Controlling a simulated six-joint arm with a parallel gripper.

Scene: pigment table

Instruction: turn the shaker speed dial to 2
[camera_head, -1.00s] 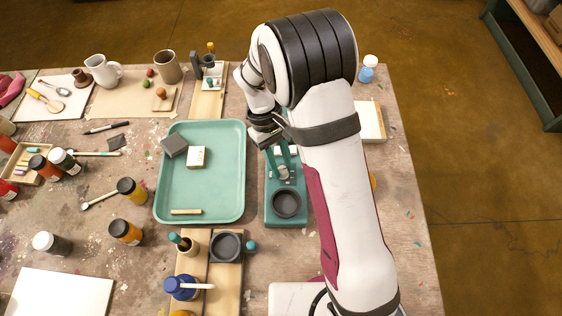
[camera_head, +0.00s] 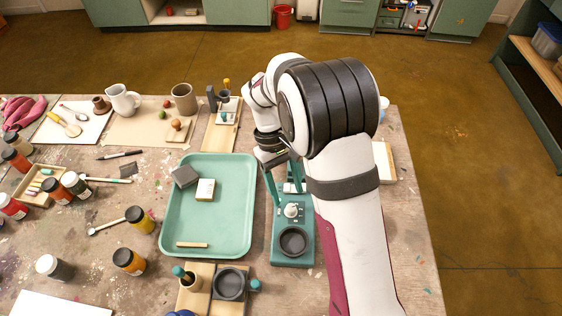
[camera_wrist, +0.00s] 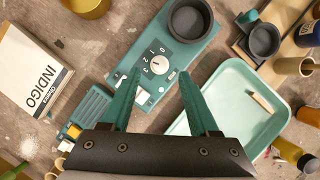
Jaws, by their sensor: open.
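The shaker is a teal unit (camera_head: 281,248) with a dark round cup at its near end. It also shows in the wrist view (camera_wrist: 203,52). Which number the dial points to is too small to tell. The dial also shows in the head view (camera_head: 291,210). My gripper (camera_wrist: 160,76) is open and empty. Its two teal fingers lie on either side of the dial in the wrist view, apart from it. In the head view my gripper (camera_head: 287,194) is over the shaker.
A teal tray (camera_head: 218,240) with small blocks lies left of the shaker. A white book marked INDIGO (camera_wrist: 32,75) lies on its other side. A wooden board with a dark dish (camera_head: 229,284) is in front of the tray. Paint jars crowd the left.

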